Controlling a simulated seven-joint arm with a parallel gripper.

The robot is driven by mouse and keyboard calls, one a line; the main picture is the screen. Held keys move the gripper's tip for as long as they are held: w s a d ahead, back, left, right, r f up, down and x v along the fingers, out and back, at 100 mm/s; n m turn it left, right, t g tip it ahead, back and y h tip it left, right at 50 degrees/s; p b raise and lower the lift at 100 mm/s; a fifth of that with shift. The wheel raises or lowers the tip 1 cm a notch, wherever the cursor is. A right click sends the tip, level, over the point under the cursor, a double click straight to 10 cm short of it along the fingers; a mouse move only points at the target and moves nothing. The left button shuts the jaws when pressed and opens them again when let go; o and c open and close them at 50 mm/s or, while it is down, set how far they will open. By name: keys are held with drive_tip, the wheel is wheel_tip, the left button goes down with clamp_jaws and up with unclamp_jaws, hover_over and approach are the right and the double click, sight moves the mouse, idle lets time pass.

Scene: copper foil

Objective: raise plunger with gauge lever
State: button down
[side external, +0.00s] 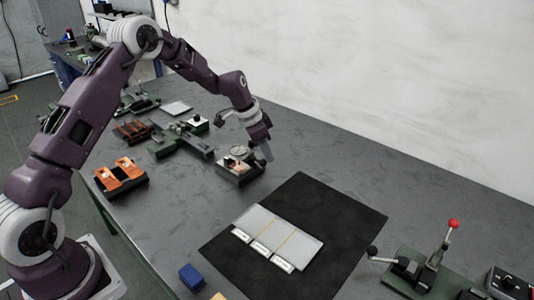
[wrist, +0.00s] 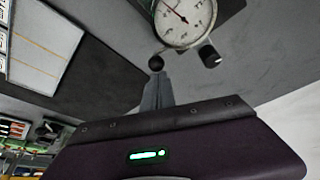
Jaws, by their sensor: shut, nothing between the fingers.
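The dial gauge (side external: 238,152) has a round white face and stands over a small metal block base (side external: 238,172) on the grey bench. In the wrist view the gauge face (wrist: 185,18) shows its needle and numbers at the top edge, partly cut off. A dark round knob (wrist: 156,63), which looks like the lever's end, shows right at my fingertips; I cannot tell whether they touch. A black cylindrical knob (wrist: 209,56) is beside the dial. My gripper (side external: 268,154) is shut and empty, pointing down just right of the gauge. The plunger cannot be made out.
A black mat (side external: 335,215) with a pale divided tray (side external: 302,247) lies in front. Orange holders (side external: 121,178) and a green fixture (side external: 180,140) stand left. A red-knobbed lever device (side external: 437,258) is front right. The bench right of the gauge is clear.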

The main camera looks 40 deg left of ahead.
wheel_tip(320, 180, up, 11)
idle(0.5)
drive_tip(key=s+d+r+n+t+y, duration=0.1)
drive_tip(key=s+d+r+n, duration=0.15)
drive_tip(key=s+r, duration=0.65)
drive_tip(key=s+d+r+n+y, duration=0.1)
drive_tip(key=s+d+r, duration=0.35)
drive_tip(key=s, duration=0.85)
drive_tip(key=s+f+n+t, duration=0.1)
drive_tip(key=s+f+n, duration=0.1)
drive_tip(key=s, duration=1.6)
drive_tip(key=shift+d+f, duration=0.3)
drive_tip(key=shift+f, duration=0.3)
